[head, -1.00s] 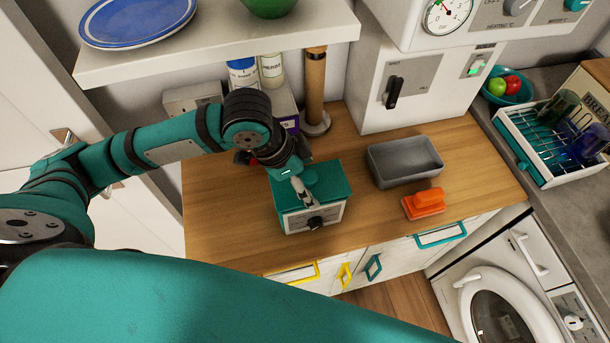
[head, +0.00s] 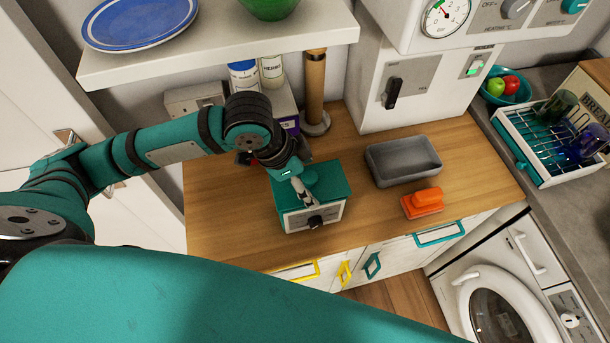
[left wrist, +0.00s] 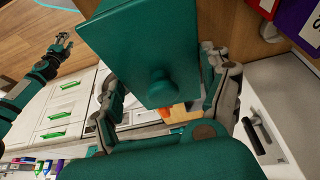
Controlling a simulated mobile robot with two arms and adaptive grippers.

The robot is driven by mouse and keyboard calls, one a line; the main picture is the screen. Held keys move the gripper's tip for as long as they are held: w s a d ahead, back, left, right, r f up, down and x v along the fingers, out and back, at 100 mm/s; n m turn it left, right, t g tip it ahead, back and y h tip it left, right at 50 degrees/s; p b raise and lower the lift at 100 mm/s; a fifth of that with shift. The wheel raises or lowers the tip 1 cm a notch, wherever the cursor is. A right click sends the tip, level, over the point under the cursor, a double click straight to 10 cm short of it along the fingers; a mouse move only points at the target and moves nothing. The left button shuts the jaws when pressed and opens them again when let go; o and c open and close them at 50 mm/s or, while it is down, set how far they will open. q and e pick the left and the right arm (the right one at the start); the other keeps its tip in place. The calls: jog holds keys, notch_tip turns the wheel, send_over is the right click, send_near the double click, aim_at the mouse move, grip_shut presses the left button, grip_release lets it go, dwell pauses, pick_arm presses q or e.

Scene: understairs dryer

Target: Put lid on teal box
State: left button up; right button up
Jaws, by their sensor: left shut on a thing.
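I cannot tell a separate box wall under the lid. My right gripper (left wrist: 60,45) shows small at the left wrist view's left edge; its jaw state is unclear.
A grey open tray (head: 403,162) and an orange handled piece (head: 423,203) stand right of the lid. A paper-roll holder (head: 315,90) and jars (head: 272,70) stand behind, under a shelf (head: 220,55).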

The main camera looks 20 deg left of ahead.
pick_arm(q)
jog(key=o, duration=1)
jog(key=shift+r, duration=0.1)
jog(key=shift+r+p, duration=3.45)
jog(key=shift+p, duration=0.95)
jog(key=shift+f, duration=0.1)
jog(key=shift+c, duration=0.3)
grip_shut()
